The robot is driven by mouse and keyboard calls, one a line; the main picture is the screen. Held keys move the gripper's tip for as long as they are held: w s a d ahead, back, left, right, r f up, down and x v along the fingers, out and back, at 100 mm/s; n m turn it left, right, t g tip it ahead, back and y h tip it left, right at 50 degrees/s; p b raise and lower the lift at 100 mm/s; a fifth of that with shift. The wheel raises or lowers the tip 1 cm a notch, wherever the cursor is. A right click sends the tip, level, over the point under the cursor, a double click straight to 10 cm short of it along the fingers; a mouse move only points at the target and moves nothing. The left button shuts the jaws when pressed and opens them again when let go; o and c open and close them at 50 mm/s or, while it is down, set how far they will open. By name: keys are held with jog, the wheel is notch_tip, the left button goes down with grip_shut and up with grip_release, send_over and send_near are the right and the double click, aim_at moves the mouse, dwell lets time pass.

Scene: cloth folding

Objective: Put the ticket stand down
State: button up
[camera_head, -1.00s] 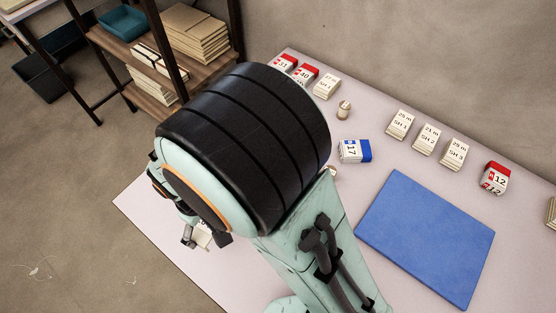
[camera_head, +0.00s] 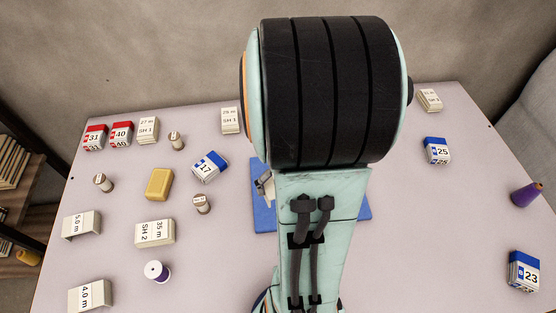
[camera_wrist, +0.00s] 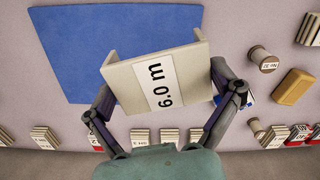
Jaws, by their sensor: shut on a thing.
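The ticket stand (camera_wrist: 157,77) is a cream, bent piece with a white label reading "6.0 m". In the wrist view it sits between the two fingers of my gripper (camera_wrist: 164,88), which is shut on it. It shows against the blue mat (camera_wrist: 78,58); I cannot tell how high above the mat it is. In the head view my arm hides most of the blue mat (camera_head: 264,215) and the gripper. Only a small pale bit (camera_head: 265,186) shows at the arm's left edge.
On the left of the table (camera_head: 400,250) stand stands marked 5.0 m (camera_head: 81,225) and 4.0 m (camera_head: 90,296), a yellow block (camera_head: 159,184), spools and ticket stacks.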

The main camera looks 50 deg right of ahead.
jog(key=s+d+m, duration=0.3)
jog(key=s+d, duration=0.1)
jog(key=s, duration=0.1)
jog(key=w+d+f, duration=0.1)
jog(key=d+f, duration=0.1)
jog(key=d, duration=0.1)
jog(key=w+d+f, duration=0.2)
jog(key=d+f, duration=0.1)
jog(key=d, duration=0.1)
jog(key=w+d+f, duration=0.2)
jog(key=d+f, duration=0.1)
jog(key=d, duration=0.1)
jog(key=shift+w+d, duration=0.1)
jog(key=shift+w, duration=0.15)
jog(key=shift+w+d+f, duration=0.25)
jog(key=shift+d+f, duration=0.2)
jog(key=shift+f, duration=0.2)
jog(key=shift+d+f, duration=0.1)
jog(key=shift+f, duration=1.5)
jog(key=shift+f, duration=0.1)
jog(key=o, duration=0.7)
